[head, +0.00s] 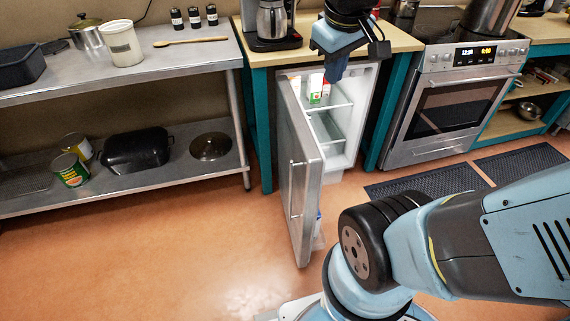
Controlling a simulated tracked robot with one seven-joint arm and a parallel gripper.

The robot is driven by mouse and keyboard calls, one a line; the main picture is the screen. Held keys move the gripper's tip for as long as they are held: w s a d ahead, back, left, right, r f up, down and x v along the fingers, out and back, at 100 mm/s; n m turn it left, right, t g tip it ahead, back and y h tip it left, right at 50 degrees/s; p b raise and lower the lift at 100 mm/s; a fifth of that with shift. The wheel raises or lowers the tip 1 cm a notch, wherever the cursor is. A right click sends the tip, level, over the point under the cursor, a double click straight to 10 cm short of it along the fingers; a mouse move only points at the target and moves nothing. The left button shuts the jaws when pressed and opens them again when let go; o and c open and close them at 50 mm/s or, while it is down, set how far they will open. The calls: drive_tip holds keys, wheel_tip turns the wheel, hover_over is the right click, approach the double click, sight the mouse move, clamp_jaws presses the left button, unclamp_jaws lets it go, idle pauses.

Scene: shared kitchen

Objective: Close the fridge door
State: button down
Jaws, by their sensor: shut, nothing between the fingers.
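The small fridge (350,142) stands under the wooden counter, with its lit interior and glass shelves showing. Its grey door (299,170) stands wide open, swung out toward me on the left side, with a long vertical handle on its outer face. A small carton (315,88) is on the upper shelf. My gripper (335,77) is shut and empty, pointing down in front of the upper part of the fridge opening, right of the door's top. I cannot tell whether it touches anything. My arm hides part of the floor right of the door.
A steel shelf unit (190,60) with jars, a pot and cans stands at the left. A coffee maker (272,22) is on the counter (400,38). An oven (450,95) is at the right, with dark floor mats (425,182) before it. The floor left of the door is clear.

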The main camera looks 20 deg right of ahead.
drive_tip(key=w+a+f+n+g+h, duration=0.2)
drive_tip(key=w+a+f+n, duration=0.1)
drive_tip(key=w+f+n, duration=0.45)
drive_tip(key=w+a+f+n+g+h, duration=0.2)
drive_tip(key=w+a+f+n+h, duration=0.1)
drive_tip(key=w+f+n, duration=0.4)
drive_tip(key=w+a+f+n+h, duration=0.1)
drive_tip(key=a+f+n, duration=0.1)
drive_tip(key=f+n, duration=0.4)
drive_tip(key=w+a+f+n+h, duration=0.1)
drive_tip(key=w+a+f+n, duration=0.1)
drive_tip(key=f+n, duration=0.35)
drive_tip(key=n+h, duration=0.1)
drive_tip(key=n, duration=0.4)
approach(299, 177)
wheel_tip(299, 177, down, 4)
drive_tip(key=d, duration=0.3)
drive_tip(key=shift+f, duration=0.1)
drive_tip(key=shift+d, duration=0.6)
drive_tip(key=shift+d, duration=0.1)
